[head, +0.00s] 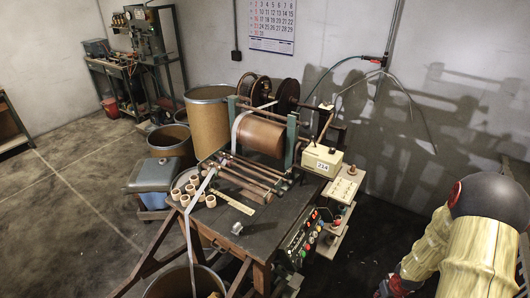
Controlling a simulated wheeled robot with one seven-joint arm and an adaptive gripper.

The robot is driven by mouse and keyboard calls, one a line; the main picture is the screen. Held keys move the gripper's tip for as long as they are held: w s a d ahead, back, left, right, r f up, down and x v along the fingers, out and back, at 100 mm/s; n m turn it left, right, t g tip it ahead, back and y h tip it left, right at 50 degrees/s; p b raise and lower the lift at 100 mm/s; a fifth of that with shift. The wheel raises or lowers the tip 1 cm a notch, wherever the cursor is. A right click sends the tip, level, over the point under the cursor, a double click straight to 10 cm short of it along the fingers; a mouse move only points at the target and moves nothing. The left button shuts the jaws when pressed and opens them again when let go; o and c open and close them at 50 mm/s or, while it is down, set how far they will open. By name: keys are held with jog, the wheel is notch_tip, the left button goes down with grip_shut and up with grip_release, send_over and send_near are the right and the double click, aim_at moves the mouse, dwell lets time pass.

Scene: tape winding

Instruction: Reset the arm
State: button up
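My arm shows at the lower right, with a dark rounded joint and pale yellow sleeves. Its lower end has red and black parts and a dark piece at the bottom edge, which may be part of my gripper (388,289). The frame cuts it off, so I cannot see its fingers clearly or whether it holds anything. This end is to the right of the winding bench (262,222) and apart from it. The bench carries a wide brown roller (262,136) with a pale strip running down over its front side.
Several small tape rolls (191,189) sit on the bench's left. A control panel (303,238) and a box marked 214 (322,161) are on its right. Drums (207,118) stand behind and a bin (180,284) in front. Open floor (60,215) lies left.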

jog(key=s+a+r+m+g+h, duration=0.1)
jog(key=s+a+r, duration=0.2)
jog(key=r, duration=0.7)
jog(key=s+a+r+m+g, duration=0.1)
jog(key=s+a+r, duration=0.2)
jog(key=r, duration=0.7)
jog(key=s+a+r+n+t+y, duration=0.1)
jog(key=s+a+r+t, duration=0.2)
jog(key=a+r, duration=0.7)
jog(key=s+a+r+n+t+y, duration=0.1)
jog(key=s+a+r+t, duration=0.1)
jog(key=a+r, duration=0.8)
notch_tip(320, 180, up, 5)
jog(key=shift+s+a+r+t, duration=0.1)
jog(key=shift+s+a+t, duration=0.25)
jog(key=shift+s, duration=0.35)
